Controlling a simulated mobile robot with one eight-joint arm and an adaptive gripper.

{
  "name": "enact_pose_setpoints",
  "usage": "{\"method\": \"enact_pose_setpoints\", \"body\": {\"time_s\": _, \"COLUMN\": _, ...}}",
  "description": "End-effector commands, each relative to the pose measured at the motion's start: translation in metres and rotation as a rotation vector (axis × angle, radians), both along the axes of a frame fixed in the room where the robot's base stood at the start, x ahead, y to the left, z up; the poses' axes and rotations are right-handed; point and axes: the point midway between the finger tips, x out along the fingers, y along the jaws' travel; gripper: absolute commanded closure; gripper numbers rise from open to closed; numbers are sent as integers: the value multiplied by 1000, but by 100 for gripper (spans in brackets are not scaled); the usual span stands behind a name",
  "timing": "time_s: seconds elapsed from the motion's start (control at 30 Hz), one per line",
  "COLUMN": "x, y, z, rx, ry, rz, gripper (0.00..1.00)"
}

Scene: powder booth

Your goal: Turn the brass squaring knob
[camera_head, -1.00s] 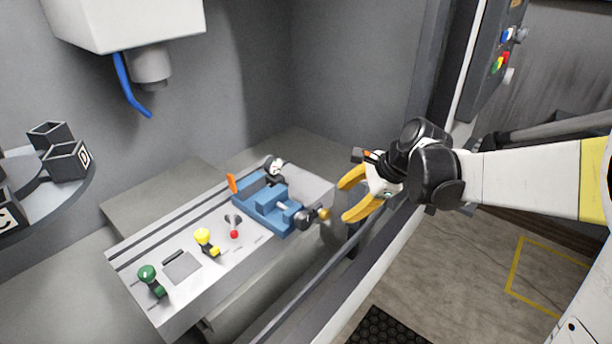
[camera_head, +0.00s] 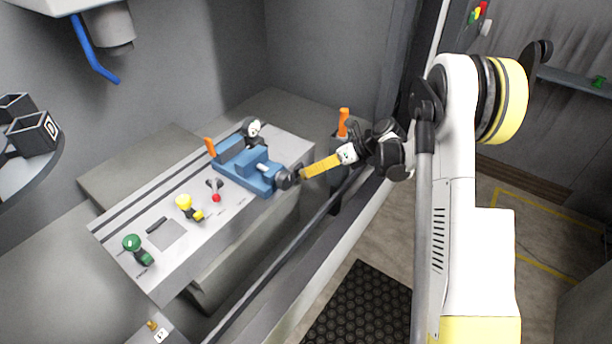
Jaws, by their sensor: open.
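The blue vise (camera_head: 245,165) sits on the grey slotted table (camera_head: 215,235). A dark round part (camera_head: 286,180) sticks out of its right end. The brass knob at the tip of that part cannot be made out; my yellow fingers cover or blend with it. My gripper (camera_head: 304,172) is open, and its fingertips are right at that end of the vise, coming from the right. The fingers overlap in this view, so the gap between them is hidden. I cannot tell whether they touch the knob.
A red-tipped lever (camera_head: 216,197), a yellow knob (camera_head: 185,203) and a green knob (camera_head: 133,243) stand along the table. A dial gauge (camera_head: 252,128) is behind the vise. An orange handle (camera_head: 344,122) rises close behind my wrist. The booth's front rail (camera_head: 290,255) runs below my gripper.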

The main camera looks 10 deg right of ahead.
Motion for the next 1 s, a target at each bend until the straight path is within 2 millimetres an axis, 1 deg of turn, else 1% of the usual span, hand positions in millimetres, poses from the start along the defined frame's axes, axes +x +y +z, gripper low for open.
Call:
{"method": "enact_pose_setpoints", "body": {"time_s": 0.03, "x": 4, "y": 7, "z": -9, "rx": -1, "ry": 0, "rz": 2, "gripper": 43}}
{"method": "enact_pose_setpoints", "body": {"time_s": 0.23, "x": 14, "y": 25, "z": -26, "rx": -1, "ry": -1, "rz": 2, "gripper": 43}}
{"method": "enact_pose_setpoints", "body": {"time_s": 0.4, "x": 17, "y": 30, "z": -30, "rx": -1, "ry": -1, "rz": 0, "gripper": 43}}
{"method": "enact_pose_setpoints", "body": {"time_s": 0.63, "x": 18, "y": 31, "z": -30, "rx": -1, "ry": -1, "rz": 0, "gripper": 43}}
{"method": "enact_pose_setpoints", "body": {"time_s": 0.67, "x": 18, "y": 31, "z": -30, "rx": -1, "ry": -1, "rz": 0, "gripper": 51}}
{"method": "enact_pose_setpoints", "body": {"time_s": 0.7, "x": 17, "y": 31, "z": -30, "rx": -1, "ry": -1, "rz": 0, "gripper": 63}}
{"method": "enact_pose_setpoints", "body": {"time_s": 0.77, "x": 17, "y": 31, "z": -30, "rx": -1, "ry": -1, "rz": 0, "gripper": 81}}
{"method": "enact_pose_setpoints", "body": {"time_s": 0.8, "x": 17, "y": 31, "z": -30, "rx": -1, "ry": -1, "rz": 0, "gripper": 94}}
{"method": "enact_pose_setpoints", "body": {"time_s": 0.83, "x": 17, "y": 31, "z": -30, "rx": -1, "ry": -1, "rz": 0, "gripper": 96}}
{"method": "enact_pose_setpoints", "body": {"time_s": 1.0, "x": 17, "y": 31, "z": -30, "rx": -1, "ry": -2, "rz": 1, "gripper": 97}}
